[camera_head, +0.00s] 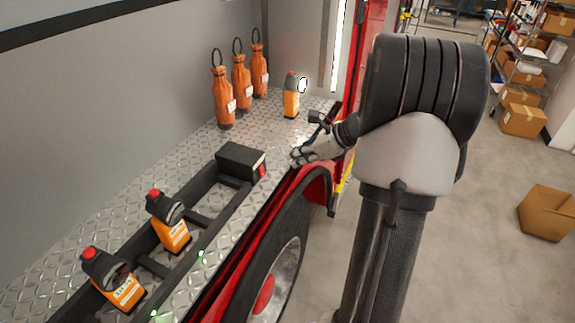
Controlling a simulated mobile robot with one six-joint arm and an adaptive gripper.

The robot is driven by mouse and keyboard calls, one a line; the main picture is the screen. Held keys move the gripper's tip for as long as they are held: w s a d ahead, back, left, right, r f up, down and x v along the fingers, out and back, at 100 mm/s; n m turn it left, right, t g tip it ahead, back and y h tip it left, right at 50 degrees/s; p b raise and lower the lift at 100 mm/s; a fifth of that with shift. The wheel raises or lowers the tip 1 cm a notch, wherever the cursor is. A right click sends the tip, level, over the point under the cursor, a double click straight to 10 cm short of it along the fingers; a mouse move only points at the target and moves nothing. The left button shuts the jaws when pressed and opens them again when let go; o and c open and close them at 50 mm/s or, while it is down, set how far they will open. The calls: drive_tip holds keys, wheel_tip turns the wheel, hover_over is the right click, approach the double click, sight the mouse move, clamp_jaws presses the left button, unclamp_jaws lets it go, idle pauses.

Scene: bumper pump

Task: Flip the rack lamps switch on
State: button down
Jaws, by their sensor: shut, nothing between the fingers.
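A black box (237,160) sits at the far end of the rack on the diamond-plate deck. A small red part (262,170), which looks like the switch, is on its right end face; its position is too small to tell. My gripper (297,160) is shut and empty. It appears just right of the box, near the deck's edge, apart from the red part in the picture. The black rack (200,219) holds two orange devices with red-topped black heads, the upper one (170,222) and the lower one (113,280). Small green lights (201,254) glow along the rack's right side.
Several orange bottles with loops (241,82) stand by the back wall. Another orange device (291,97) stands on the deck beyond my gripper. The red truck side and a wheel (277,277) lie below the deck edge. Cardboard boxes (547,213) and shelving are at right.

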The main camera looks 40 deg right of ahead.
drive_tip(key=v, duration=0.3)
drive_tip(key=shift+r, duration=0.15)
drive_tip(key=shift+d, duration=0.1)
